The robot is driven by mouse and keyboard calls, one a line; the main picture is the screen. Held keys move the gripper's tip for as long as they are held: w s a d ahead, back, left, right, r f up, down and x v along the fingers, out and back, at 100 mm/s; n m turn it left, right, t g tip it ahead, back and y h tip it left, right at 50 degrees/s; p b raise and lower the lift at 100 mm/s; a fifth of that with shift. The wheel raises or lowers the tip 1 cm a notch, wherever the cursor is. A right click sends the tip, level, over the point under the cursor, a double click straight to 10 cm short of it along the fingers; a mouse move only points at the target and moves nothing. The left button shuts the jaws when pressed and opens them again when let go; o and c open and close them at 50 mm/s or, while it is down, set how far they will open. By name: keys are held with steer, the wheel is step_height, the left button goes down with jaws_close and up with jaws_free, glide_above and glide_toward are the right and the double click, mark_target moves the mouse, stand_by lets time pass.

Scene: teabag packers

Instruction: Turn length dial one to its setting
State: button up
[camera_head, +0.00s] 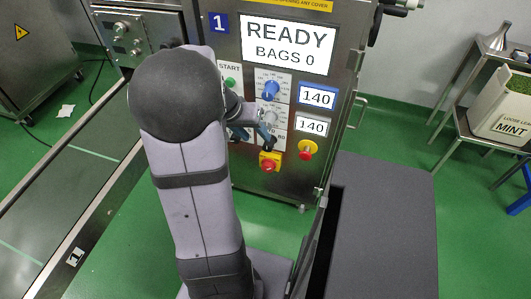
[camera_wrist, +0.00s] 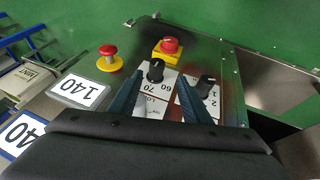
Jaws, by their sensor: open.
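Panel one, marked with a blue "1" sign (camera_head: 219,23), carries a blue dial (camera_head: 270,90) with a numbered scale and a grey dial (camera_head: 270,116) below it. A blue-framed readout (camera_head: 318,96) and a pale-framed readout (camera_head: 311,126) both show 140. I cannot read which dial is labelled length. My gripper (camera_head: 252,136) is open in front of the lower panel. In the wrist view, a black knob (camera_wrist: 156,70) with 60 and 70 by it shows between the fingertips (camera_wrist: 161,76); contact cannot be told. The blue dial is out of the wrist view.
A red and yellow switch (camera_head: 269,161) and a red button (camera_head: 307,150) sit low on the panel. Another black knob (camera_wrist: 205,87) is beside the right finger. A screen (camera_head: 288,43) reads READY, BAGS 0.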

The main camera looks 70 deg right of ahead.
mark_target(266, 144)
steer(key=shift+s+d+f, duration=0.25)
steer(key=shift+s+d, duration=0.05)
steer(key=shift+s, duration=0.1)
steer(key=shift+f, duration=0.15)
steer(key=shift+b+x, duration=1.1)
steer(key=shift+x, duration=2.35)
steer(key=c, duration=1.1)
steer(key=shift+o, duration=0.2)
